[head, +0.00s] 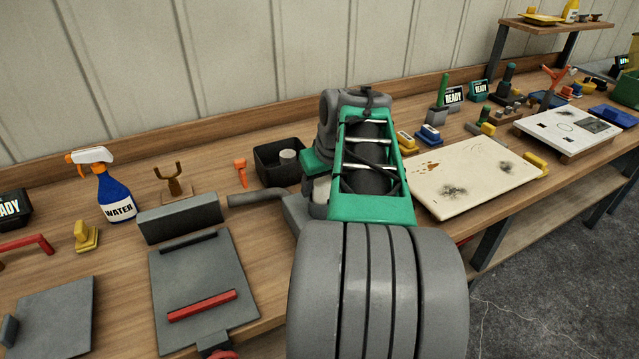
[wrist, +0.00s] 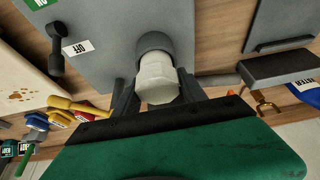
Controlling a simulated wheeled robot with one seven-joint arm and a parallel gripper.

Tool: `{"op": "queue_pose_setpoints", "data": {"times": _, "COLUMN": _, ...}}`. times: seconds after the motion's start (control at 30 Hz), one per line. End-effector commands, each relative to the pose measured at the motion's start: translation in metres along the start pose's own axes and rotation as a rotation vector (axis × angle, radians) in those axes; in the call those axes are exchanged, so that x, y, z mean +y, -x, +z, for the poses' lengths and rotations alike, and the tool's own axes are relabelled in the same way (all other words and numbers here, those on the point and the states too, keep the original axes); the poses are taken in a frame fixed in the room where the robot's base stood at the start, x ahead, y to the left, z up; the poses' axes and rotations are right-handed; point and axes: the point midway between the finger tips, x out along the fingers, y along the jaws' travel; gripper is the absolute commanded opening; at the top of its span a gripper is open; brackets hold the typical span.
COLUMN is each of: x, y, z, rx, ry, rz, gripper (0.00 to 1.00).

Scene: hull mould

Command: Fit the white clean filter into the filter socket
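The white filter (wrist: 158,76) shows in the wrist view between the two fingers of my gripper (wrist: 158,94). The fingers close on its sides, so my gripper appears shut on it. Its far end meets a dark grey round collar, which looks like the filter socket (wrist: 154,42), on a grey panel. The filter looks roughly in line with the collar; how deep it sits cannot be told. In the head view my arm hides the filter, the socket and my fingertips.
The grey panel carries a label reading OFF (wrist: 78,47) and a dark lever (wrist: 56,50). On the bench, a black bin (head: 268,165) holds a pale grey cylinder (head: 288,156).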

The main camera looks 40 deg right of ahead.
Motion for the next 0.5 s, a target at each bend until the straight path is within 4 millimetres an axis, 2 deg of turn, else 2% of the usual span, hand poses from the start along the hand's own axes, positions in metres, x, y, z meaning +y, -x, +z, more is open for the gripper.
{"op": "queue_pose_setpoints", "data": {"times": 0.03, "x": 0.0000, "y": 0.0001, "z": 0.0000, "rx": -0.001, "ry": 0.000, "rz": 0.000, "gripper": 0.54}}
{"op": "queue_pose_setpoints", "data": {"times": 0.23, "x": 0.0000, "y": 0.0001, "z": 0.0001, "rx": -0.001, "ry": 0.000, "rz": 0.000, "gripper": 0.70}}
{"op": "queue_pose_setpoints", "data": {"times": 0.5, "x": 0.0002, "y": 0.0026, "z": -0.0002, "rx": 0.000, "ry": -0.001, "rz": 0.000, "gripper": 0.70}}
